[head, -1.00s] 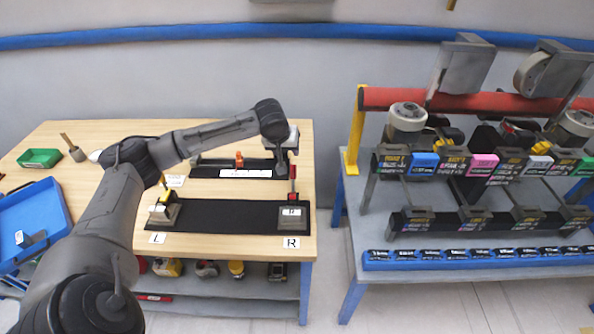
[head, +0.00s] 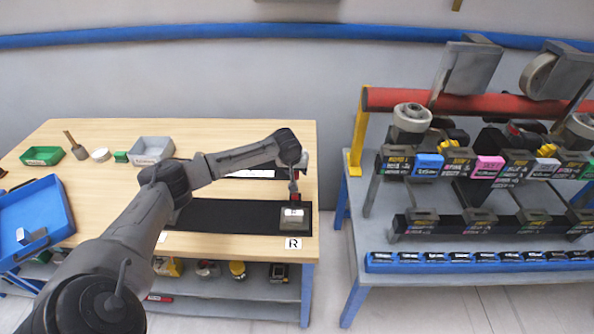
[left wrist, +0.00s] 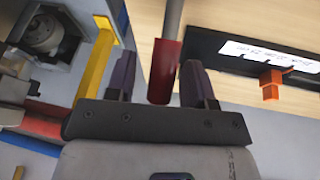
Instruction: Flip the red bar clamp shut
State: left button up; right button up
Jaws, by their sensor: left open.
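The red bar clamp stands at the R end of the black board (head: 225,216). Its grey base (head: 291,219) shows in the head view, with a little red (head: 295,198) above it, mostly covered by my gripper. My left gripper (head: 295,186) is over the clamp, pointing down. In the left wrist view the clamp's red handle (left wrist: 164,72), on a grey rod (left wrist: 172,18), appears between the two open fingers of my left gripper (left wrist: 158,78). I cannot tell whether a finger touches it. My right gripper is out of view.
An orange clip (left wrist: 270,84) sits on a second black strip behind. A grey bin (head: 152,150) and green bin (head: 42,156) stand at the table's back left. A blue tray (head: 35,215) is at left. The rack table's yellow post (head: 358,135) stands right, past a gap.

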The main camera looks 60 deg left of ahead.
pick_arm(q)
jog(key=shift+w+a+f, duration=0.1)
jog(key=shift+w+f, duration=0.05)
jog(key=shift+f, duration=0.2)
jog(key=shift+c, duration=0.4)
grip_shut()
